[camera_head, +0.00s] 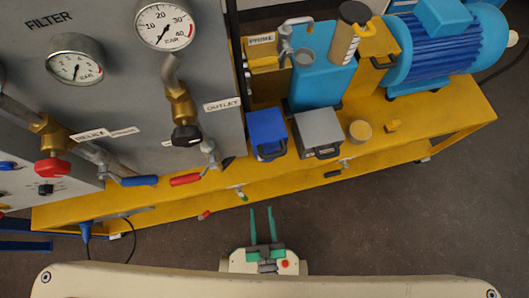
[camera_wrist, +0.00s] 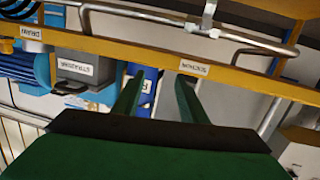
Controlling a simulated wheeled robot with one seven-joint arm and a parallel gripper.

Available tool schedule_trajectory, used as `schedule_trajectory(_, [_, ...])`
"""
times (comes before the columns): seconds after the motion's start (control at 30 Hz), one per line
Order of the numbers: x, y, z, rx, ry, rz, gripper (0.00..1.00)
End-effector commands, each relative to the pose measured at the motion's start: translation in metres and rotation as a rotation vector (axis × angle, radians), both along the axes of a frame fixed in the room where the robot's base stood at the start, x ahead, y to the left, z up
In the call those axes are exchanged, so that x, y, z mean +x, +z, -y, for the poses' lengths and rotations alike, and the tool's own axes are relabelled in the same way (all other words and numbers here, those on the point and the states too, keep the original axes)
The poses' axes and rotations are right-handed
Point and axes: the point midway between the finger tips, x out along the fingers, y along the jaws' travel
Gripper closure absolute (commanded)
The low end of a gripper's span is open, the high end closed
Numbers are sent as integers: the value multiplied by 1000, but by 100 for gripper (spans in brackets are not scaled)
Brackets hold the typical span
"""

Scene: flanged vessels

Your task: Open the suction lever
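My gripper (camera_head: 261,209) is open and empty in the head view, its two green fingers pointing at the yellow frame's front edge and apart from it. The wrist view shows the same spread fingers (camera_wrist: 160,80) with nothing between them. A small label (camera_wrist: 194,68) that appears to read SUCTION is on the yellow rail, just right of the fingertips. A metal valve fitting (camera_wrist: 207,18) sits on a pipe above that label; I cannot tell whether it is the suction lever. In the head view a small pale-and-green handle (camera_head: 240,194) sticks out from the frame's front, beyond the fingertips.
A yellow frame (camera_head: 460,125) carries a blue box (camera_head: 266,128), a grey strainer box (camera_head: 318,130) and a blue motor (camera_head: 445,45). A red handle (camera_head: 186,179) and a blue handle (camera_head: 139,181) project at the left. Open floor (camera_head: 400,220) lies right of my gripper.

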Motion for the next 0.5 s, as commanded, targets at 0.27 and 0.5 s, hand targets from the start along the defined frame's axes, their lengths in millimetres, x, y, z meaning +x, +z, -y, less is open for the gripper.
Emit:
schedule_trajectory(0.27, [-6,48,5,6,-49,-24,61])
schedule_trajectory(0.5, [-9,83,8,12,-81,-43,61])
